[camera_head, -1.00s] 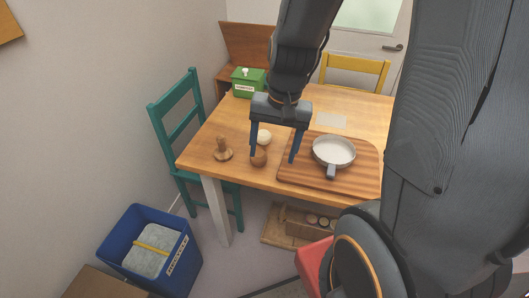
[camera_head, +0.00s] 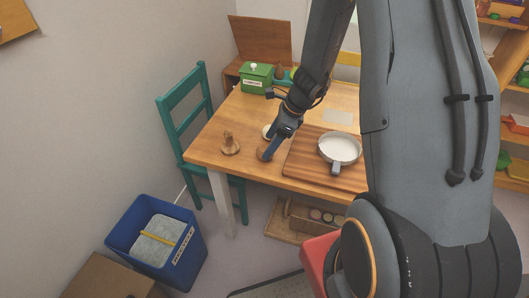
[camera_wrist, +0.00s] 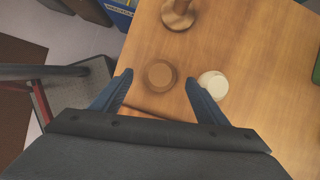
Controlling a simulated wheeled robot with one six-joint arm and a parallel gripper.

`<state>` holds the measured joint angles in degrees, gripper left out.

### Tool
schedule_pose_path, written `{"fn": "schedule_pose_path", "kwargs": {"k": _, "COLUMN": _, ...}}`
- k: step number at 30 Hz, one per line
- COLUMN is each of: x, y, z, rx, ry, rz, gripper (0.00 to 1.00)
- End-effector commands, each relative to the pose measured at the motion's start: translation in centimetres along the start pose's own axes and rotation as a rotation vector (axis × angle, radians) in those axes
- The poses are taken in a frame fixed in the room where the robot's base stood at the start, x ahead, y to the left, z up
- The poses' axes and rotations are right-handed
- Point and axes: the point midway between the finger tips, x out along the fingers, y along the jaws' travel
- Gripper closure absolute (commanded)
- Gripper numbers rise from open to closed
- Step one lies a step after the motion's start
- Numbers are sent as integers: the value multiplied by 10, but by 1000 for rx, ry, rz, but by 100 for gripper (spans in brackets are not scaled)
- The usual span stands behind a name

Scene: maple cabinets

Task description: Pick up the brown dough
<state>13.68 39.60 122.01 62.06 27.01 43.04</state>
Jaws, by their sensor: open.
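The brown dough (camera_wrist: 160,75) is a round brown lump on the wooden table (camera_head: 240,113). In the wrist view it lies between my gripper's (camera_wrist: 159,78) two blue fingertips, which are apart with space on either side of it. The head view shows the dough (camera_head: 260,153) partly hidden behind a finger of my gripper (camera_head: 268,153), close to the table's front edge. I cannot tell the exact height of the fingertips above the table. A white dough ball (camera_wrist: 214,84) sits close to the right finger in the wrist view.
A wooden stamp-like tool (camera_head: 230,146) stands left of the dough. A wooden board (camera_head: 304,160) with a white pan (camera_head: 340,148) lies to the right. A green box (camera_head: 256,78) is at the back left. A teal chair (camera_head: 186,115) stands left of the table.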

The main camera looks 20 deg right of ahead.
Motion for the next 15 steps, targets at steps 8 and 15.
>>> {"fn": "schedule_pose_path", "kwargs": {"k": 8, "x": 34, "y": 1, "z": 1, "rx": -2, "ry": 1, "rz": 4, "gripper": 32}}
{"fn": "schedule_pose_path", "kwargs": {"k": 15, "x": 44, "y": 0, "z": 1, "rx": -2, "ry": 1, "rz": 0, "gripper": 32}}
